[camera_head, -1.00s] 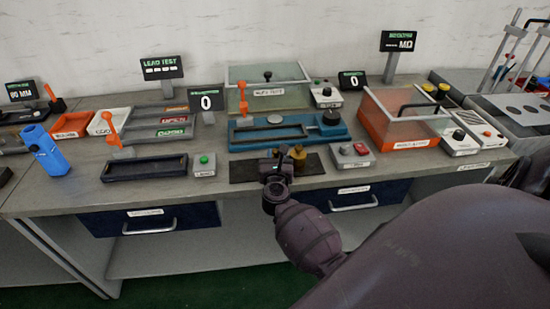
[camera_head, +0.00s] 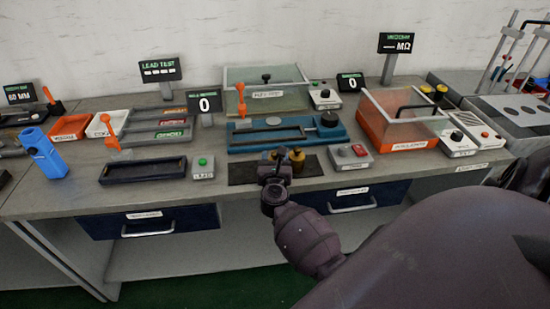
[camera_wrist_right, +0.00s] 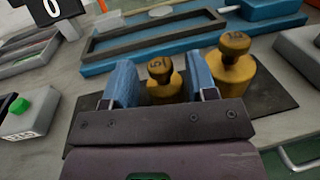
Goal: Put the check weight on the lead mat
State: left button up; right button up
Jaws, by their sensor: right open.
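Two brass weights with knobs stand on a dark flat mat (camera_head: 240,173) at the bench front. In the right wrist view, the smaller weight (camera_wrist_right: 162,82), its knob marked, is at the left and the larger weight (camera_wrist_right: 233,72) at the right. My right gripper (camera_head: 281,158) is open. Its blue fingers (camera_wrist_right: 161,85) appear either side of the smaller weight; contact is not clear. In the head view the gripper partly covers the weights. A dark framed tray (camera_head: 143,180) lies further left; which surface is the lead mat I cannot tell. My left gripper is not seen.
A white box with a green button (camera_head: 203,166) stands between tray and mat. A blue fixture (camera_head: 290,137) is behind the mat. A box with red and grey buttons (camera_head: 350,155) is at its right, with an orange clear-lidded box (camera_head: 398,140) beyond.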

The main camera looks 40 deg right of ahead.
jog(key=s+a+n+t+y, duration=0.45)
jog(key=s+a+n, duration=0.7)
jog(key=n, duration=0.35)
jog(key=s+a+f+n+g+y, duration=0.1)
jog(key=s+f+n+g+y, duration=0.2)
jog(key=n, duration=1.2)
jog(key=s+a+f+n+g+y, duration=0.2)
jog(key=s+f+n+g+y, duration=0.2)
jog(key=s+f+n, duration=0.5)
jog(key=shift+s+a+n, duration=0.25)
jog(key=shift+s+n, duration=1.55)
jog(key=shift+n, duration=1.2)
